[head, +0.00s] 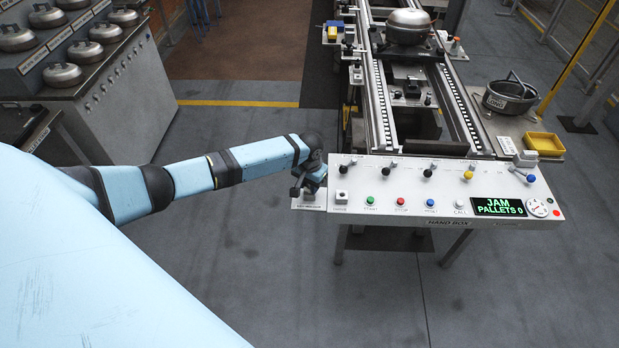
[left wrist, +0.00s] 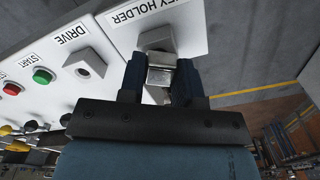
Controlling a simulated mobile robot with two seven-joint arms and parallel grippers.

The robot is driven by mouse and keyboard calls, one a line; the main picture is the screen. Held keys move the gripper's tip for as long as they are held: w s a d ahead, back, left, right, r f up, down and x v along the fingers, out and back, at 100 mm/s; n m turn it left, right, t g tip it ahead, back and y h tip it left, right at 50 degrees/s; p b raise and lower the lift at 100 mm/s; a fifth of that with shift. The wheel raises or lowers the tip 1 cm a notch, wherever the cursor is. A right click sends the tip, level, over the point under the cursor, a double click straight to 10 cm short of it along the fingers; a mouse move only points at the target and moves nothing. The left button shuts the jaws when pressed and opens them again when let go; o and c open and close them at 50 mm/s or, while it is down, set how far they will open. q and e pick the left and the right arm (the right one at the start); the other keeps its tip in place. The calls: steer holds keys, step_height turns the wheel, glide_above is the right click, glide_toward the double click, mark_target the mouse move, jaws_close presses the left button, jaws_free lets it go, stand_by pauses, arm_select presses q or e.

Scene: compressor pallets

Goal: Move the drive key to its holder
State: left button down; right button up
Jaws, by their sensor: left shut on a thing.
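My left gripper (head: 308,186) is over the small key holder plate (head: 310,206) at the left end of the control box. In the left wrist view my left gripper (left wrist: 156,80) is shut on the drive key (left wrist: 161,76), a silver metal piece between dark fingers. The grey block of the key holder (left wrist: 157,38) is right beyond the key, under its label. I cannot tell whether the key sits in the block or just above it. The drive switch (left wrist: 86,61) beside it shows a grey socket with no key visible in it. My right gripper is not in view.
The white control box (head: 390,222) carries coloured buttons, several small levers and a display reading "JAM PALLETS 0". A conveyor (head: 455,110) with a compressor (head: 407,27) runs behind it. A yellow tray (head: 545,144) stands at the right. The floor in front is clear.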

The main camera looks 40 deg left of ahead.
arm_select(q)
steer(key=shift+f, duration=0.4)
steer(key=c, duration=0.7)
jaws_free()
steer(key=shift+c, duration=0.2)
step_height(320, 180, up, 14)
steer(key=b, duration=0.1)
steer(key=shift+f, duration=0.1)
